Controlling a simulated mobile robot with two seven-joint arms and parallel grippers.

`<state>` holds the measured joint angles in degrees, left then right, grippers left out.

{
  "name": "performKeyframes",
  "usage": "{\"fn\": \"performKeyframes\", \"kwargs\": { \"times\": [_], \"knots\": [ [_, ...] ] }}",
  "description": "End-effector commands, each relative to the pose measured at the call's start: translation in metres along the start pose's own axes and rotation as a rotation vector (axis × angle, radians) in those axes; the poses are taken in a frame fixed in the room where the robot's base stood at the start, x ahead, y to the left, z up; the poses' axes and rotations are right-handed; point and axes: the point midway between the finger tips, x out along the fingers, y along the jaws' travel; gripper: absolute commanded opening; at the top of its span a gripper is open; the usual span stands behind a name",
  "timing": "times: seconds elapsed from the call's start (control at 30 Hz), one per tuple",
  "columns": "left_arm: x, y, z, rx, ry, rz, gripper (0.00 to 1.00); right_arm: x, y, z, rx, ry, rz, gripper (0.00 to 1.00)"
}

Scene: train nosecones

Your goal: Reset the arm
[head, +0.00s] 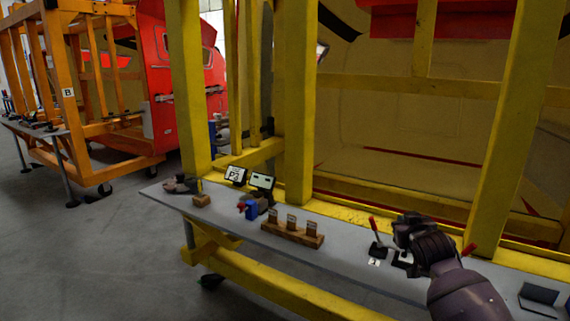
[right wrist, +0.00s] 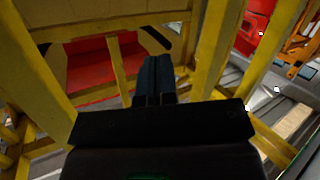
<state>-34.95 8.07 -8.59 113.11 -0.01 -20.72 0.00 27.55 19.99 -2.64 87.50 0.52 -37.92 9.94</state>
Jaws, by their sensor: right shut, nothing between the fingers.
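My right gripper (head: 402,228) is at the right of the head view, above the grey shelf (head: 340,258) and close to two red-handled levers. In the right wrist view its two dark fingers (right wrist: 153,80) lie side by side, closed with nothing between them. One lever (head: 376,238) stands just left of the gripper. The other lever (head: 468,249) shows its red handle right of the wrist, and its lower part is hidden by my arm. My left gripper is not in view.
A yellow frame (head: 299,120) rises behind the shelf. On the shelf stand a wooden block with several slots (head: 291,234), a blue and red item (head: 249,209), small screens (head: 262,182) and a dark tool (head: 181,185). An orange frame (head: 55,70) stands left. The floor (head: 90,240) is open.

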Motion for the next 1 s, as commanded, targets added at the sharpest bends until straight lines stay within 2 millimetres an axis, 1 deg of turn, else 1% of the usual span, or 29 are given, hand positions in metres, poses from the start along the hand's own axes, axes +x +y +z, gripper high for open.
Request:
{"fn": "performKeyframes", "kwargs": {
  "times": [0.03,0.17,0.3,0.37,0.4,0.67,0.87,0.9,1.0],
  "knots": [
    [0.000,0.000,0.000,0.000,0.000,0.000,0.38,-0.011,-0.009,0.017,-0.016,0.013,-0.018,0.00],
    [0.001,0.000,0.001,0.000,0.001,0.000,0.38,-0.044,-0.029,0.055,-0.053,0.054,-0.057,0.00],
    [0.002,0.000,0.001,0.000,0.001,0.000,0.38,-0.082,-0.047,0.097,-0.072,0.076,-0.088,0.00],
    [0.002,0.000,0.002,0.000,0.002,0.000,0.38,-0.100,-0.054,0.115,-0.072,0.078,-0.098,0.00],
    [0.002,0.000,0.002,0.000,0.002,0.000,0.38,-0.112,-0.058,0.127,-0.071,0.076,-0.103,0.00],
    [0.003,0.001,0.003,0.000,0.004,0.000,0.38,-0.192,-0.075,0.205,-0.028,0.017,-0.121,0.00],
    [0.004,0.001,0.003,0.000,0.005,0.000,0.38,-0.257,-0.084,0.270,0.026,-0.102,-0.115,0.00],
    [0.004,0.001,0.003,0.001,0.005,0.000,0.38,-0.270,-0.085,0.283,0.036,-0.131,-0.112,0.00],
    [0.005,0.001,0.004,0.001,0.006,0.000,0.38,-0.301,-0.086,0.316,0.056,-0.205,-0.104,0.00]
  ]
}}
